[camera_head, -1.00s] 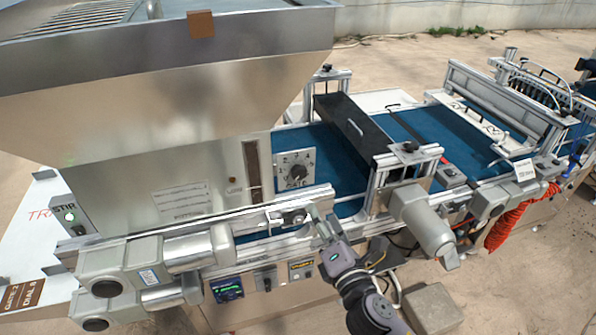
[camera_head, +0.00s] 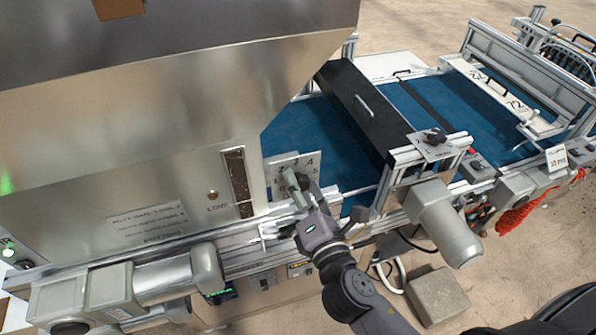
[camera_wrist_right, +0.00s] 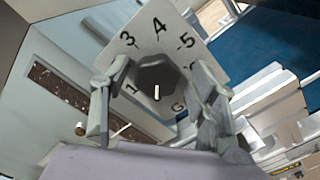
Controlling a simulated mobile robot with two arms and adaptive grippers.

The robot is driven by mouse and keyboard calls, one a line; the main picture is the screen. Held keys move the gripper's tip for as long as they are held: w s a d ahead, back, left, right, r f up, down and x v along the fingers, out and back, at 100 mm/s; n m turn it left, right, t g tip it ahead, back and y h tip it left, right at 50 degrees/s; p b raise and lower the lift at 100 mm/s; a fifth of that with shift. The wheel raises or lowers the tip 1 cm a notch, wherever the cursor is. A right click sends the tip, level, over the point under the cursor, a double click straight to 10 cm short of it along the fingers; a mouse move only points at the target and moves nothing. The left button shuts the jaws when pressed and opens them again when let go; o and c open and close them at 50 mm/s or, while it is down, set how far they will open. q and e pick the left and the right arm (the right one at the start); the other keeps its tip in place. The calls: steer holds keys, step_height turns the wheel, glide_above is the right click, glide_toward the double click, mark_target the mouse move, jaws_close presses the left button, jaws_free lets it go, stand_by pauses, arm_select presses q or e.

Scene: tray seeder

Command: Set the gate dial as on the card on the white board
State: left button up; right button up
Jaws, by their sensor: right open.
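The gate dial is a pale square plate (camera_head: 311,165) with black numbers on the machine's front. The plate also shows in the right wrist view (camera_wrist_right: 143,45), with 1, 3, 4, 5 and a G readable. Its dark faceted knob (camera_wrist_right: 160,72) has a short white mark on its lower part there. My right gripper (camera_head: 291,202) is in front of the dial. In the right wrist view its open fingers (camera_wrist_right: 157,98) stand either side of the knob; I cannot tell whether they touch it. They hide part of the plate. The card cannot be made out now, and my left gripper is not in view.
The big metal hopper (camera_head: 190,90) fills the left. A rail with grey motor housings (camera_head: 160,278) runs below the dial. A blue belt (camera_head: 305,130) and a black cover (camera_head: 368,112) lie to the right, with a grey motor (camera_head: 440,218) near the arm.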

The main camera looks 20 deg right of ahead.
steer(key=shift+s+a+r, duration=0.1)
steer(key=shift+s+r, duration=0.05)
steer(key=shift+s, duration=0.05)
steer(key=shift+c, duration=0.4)
steer(key=shift+w, duration=0.1)
steer(key=c, duration=1.1)
